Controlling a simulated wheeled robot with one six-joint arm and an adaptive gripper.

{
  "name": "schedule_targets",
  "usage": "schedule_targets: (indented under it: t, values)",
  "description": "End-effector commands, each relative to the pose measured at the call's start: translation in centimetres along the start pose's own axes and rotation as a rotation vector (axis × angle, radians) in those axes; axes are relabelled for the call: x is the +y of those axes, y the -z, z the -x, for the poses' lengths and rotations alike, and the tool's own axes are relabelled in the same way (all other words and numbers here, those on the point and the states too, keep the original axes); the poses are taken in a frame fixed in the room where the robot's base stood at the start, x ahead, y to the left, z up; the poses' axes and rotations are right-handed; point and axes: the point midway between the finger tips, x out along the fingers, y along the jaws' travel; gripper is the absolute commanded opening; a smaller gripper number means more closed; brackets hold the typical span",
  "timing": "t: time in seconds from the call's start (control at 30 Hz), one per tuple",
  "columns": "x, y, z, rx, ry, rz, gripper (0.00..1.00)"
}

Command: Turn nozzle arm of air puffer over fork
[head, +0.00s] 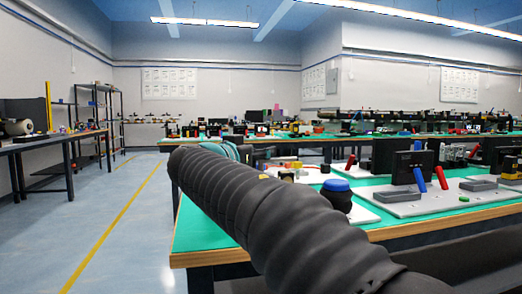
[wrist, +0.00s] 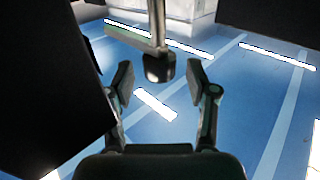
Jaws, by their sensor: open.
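In the wrist view my gripper (wrist: 160,82) is open, with one finger pad on each side of the picture's middle. I see no contact between the pads and this end. In the head view my dark ribbed arm crosses the foreground and my fingers do not show. I cannot make out the fork in either view.
A green-topped table (head: 212,222) with a wooden edge stands at centre right. It bears a blue-capped black knob (head: 337,186) and white boards with red and blue levers (head: 441,177). The floor at left (head: 115,215) is clear.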

Motion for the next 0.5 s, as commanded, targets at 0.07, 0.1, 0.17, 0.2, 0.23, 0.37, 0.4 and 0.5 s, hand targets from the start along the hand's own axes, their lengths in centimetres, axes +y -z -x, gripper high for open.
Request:
schedule_targets:
  t: [0.07,0.1,0.17,0.2,0.23,0.37,0.4,0.5]
  values:
    - [0.0,0.0,-0.8,-0.001,-0.002,0.001,0.58]
    - [0.0,0.0,-1.1,-0.001,-0.002,0.001,0.58]
    - [0.0,0.0,-1.4,0.000,-0.001,0.001,0.58]
    - [0.0,0.0,-1.5,0.000,0.000,0.001,0.58]
    - [0.0,0.0,-1.6,0.000,0.000,0.001,0.58]
    - [0.0,0.0,-1.6,0.000,0.000,0.001,0.58]
    - [0.0,0.0,-1.6,0.000,0.000,0.001,0.58]
    - [0.0,0.0,-1.6,0.000,0.000,0.001,0.55]
